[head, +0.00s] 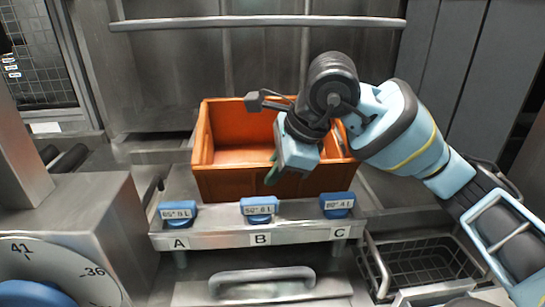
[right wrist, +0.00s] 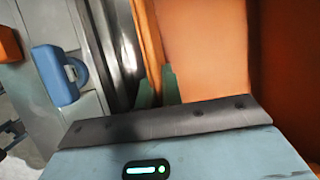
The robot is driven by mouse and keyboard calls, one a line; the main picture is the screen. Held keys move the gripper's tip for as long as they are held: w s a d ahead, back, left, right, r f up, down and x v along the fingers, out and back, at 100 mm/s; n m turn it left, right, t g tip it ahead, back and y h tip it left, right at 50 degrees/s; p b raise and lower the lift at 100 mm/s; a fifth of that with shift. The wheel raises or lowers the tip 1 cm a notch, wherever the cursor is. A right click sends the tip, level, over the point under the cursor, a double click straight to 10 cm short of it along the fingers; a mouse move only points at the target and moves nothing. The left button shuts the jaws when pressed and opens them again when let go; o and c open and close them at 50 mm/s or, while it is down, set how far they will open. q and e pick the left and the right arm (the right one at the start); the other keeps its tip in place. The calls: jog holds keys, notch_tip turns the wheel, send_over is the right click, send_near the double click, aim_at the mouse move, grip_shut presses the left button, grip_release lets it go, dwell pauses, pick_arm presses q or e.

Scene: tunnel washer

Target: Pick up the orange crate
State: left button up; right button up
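The orange crate (head: 225,180) sits upright on a metal shelf behind a rail lettered A, B and C, and it looks empty. My right gripper (head: 273,172) reaches down over the crate's front wall, right of its middle. One green finger shows outside that wall in the head view. In the right wrist view the green fingers (right wrist: 158,88) stand close together, with the crate's thin wall (right wrist: 150,50) between them. They look shut on it, though the contact is partly hidden. My arm covers the crate's right part. My left gripper is out of view.
Blue labelled blocks (head: 179,213) stand along the rail in front of the crate. A horizontal bar (head: 255,22) crosses behind and above it. A wire basket (head: 425,262) lies at the lower right, and a round dial (head: 55,275) at the lower left.

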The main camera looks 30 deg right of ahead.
jog(key=shift+r, duration=0.1)
grip_shut()
pick_arm(q)
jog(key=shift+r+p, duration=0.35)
jog(key=shift+p, duration=0.05)
pick_arm(e)
notch_tip(320, 180, up, 10)
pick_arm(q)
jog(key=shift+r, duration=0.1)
